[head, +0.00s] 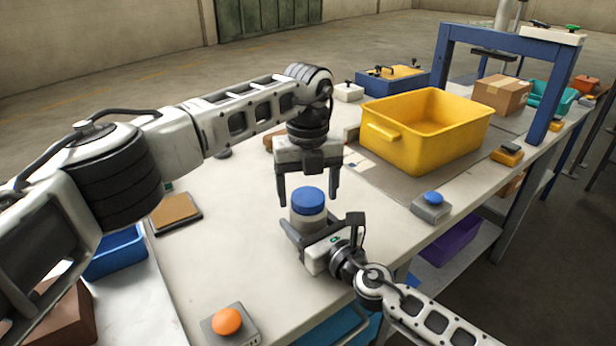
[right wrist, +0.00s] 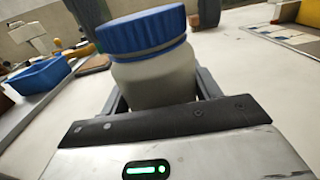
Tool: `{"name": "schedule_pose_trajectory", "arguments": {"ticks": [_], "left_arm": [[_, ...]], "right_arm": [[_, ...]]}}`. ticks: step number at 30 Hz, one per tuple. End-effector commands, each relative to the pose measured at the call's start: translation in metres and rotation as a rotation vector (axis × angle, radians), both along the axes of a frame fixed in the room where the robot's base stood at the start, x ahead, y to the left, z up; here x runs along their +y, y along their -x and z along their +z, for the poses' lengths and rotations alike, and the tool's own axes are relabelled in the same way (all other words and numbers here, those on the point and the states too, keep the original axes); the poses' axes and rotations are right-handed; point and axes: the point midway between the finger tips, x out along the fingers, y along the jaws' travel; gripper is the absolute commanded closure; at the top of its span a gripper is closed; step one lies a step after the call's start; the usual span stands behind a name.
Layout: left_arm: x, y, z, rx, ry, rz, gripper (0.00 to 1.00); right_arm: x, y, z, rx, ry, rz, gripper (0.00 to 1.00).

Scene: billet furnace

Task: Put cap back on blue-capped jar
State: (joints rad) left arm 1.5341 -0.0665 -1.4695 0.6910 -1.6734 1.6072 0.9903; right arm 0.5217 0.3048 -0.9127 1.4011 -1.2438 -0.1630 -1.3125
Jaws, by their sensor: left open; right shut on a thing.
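The jar (head: 307,220) has a pale body and stands upright at the middle of the table. The blue cap (head: 308,199) sits on top of its mouth; I cannot tell whether it is screwed tight. My right gripper (head: 300,236) is shut around the jar's body from the front. My left gripper (head: 308,196) points down from above, open, with one finger on each side of the cap and a gap to it.
A yellow bin (head: 425,130) stands behind to the right. A blue button box (head: 431,207) is at the right edge and an orange button box (head: 229,324) at the front. A cork pad (head: 175,212) and a blue bin (head: 117,252) are to the left.

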Motion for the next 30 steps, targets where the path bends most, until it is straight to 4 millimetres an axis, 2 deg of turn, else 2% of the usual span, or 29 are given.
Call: {"name": "schedule_pose_trajectory", "arguments": {"ticks": [7, 8, 12, 20, 23, 30], "left_arm": [[0.0001, -0.0001, -0.0007, -0.001, 0.000, 0.000, 0.25], [0.0001, -0.0001, -0.0006, -0.001, 0.000, 0.000, 0.31], [0.0001, -0.0001, -0.0004, -0.001, 0.000, 0.000, 0.70], [0.0001, -0.0002, -0.0001, -0.001, 0.000, -0.042, 0.71], [0.0002, -0.0004, 0.0000, -0.002, -0.002, -0.187, 0.71], [0.0002, -0.0005, 0.0000, -0.003, -0.002, -0.763, 0.71]], "right_arm": [[0.0002, 0.0004, -0.0009, 0.002, 0.001, 0.001, 1.00], [0.0002, 0.0004, -0.0009, 0.002, 0.001, 0.001, 1.00], [0.0002, 0.0004, -0.0008, 0.001, 0.001, 0.001, 1.00], [0.0002, 0.0004, -0.0008, 0.001, 0.001, 0.001, 1.00], [0.0001, 0.0003, -0.0008, 0.002, 0.001, 0.001, 1.00], [0.0001, 0.0003, -0.0009, 0.001, 0.002, 0.001, 1.00]]}}
